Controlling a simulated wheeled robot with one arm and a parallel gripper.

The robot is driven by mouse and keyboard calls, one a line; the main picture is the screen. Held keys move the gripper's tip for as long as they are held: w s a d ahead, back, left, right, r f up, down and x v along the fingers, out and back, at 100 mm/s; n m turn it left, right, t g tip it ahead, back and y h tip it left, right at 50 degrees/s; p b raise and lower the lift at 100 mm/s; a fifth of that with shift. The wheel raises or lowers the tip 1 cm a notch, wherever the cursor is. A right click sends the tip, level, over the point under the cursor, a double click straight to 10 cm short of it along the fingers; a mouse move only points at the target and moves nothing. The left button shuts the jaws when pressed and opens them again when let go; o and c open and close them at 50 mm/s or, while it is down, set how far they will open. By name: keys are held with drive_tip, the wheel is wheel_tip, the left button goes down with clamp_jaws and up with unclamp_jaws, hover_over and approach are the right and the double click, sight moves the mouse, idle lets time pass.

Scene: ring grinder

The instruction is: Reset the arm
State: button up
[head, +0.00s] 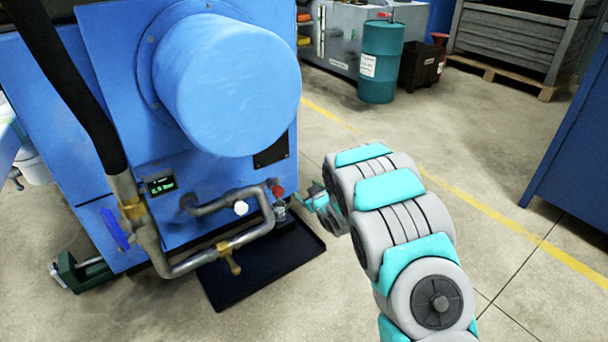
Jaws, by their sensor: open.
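My arm reaches up from the bottom right of the head view and bends over toward the blue machine (225,85). My gripper (308,203) is at the arm's far end, partly hidden behind my own wrist links. It is open, and I see nothing held in it. It is close to the red knob (277,191) and the small metal fitting (280,212) on the pipework. I cannot tell whether it touches them.
Bent metal pipes (205,262) and a black hose (75,85) run along the machine's front. A black drip tray (262,265) lies below. A teal drum (381,62) stands behind, and a blue cabinet (575,135) stands at right. The floor between is clear.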

drive_tip(key=s+d+r+m+g+h+p, duration=0.2)
drive_tip(key=s+d+r+g+h, duration=0.1)
drive_tip(key=s+d+r, duration=0.5)
drive_tip(key=s+d+r+m+g+h+p, duration=0.25)
drive_tip(key=s+d+r, duration=0.35)
drive_tip(key=s, duration=0.4)
drive_tip(key=s+a+r+m+g+p, duration=0.1)
drive_tip(key=s+r+g, duration=0.2)
drive_tip(key=s, duration=1.1)
drive_tip(key=s+a+r+g+p, duration=0.1)
drive_tip(key=s+r+g, duration=0.2)
drive_tip(key=s, duration=1)
drive_tip(key=s+a+r+m+g+y+p, duration=0.1)
drive_tip(key=s+a+r+g, duration=0.1)
drive_tip(key=s, duration=1.2)
wheel_tip(320, 180, up, 3)
drive_tip(key=shift+s+f+m+g, duration=0.15)
drive_tip(key=shift+s+m+g, duration=0.2)
drive_tip(key=shift+g, duration=0.3)
drive_tip(key=shift+c, duration=0.3)
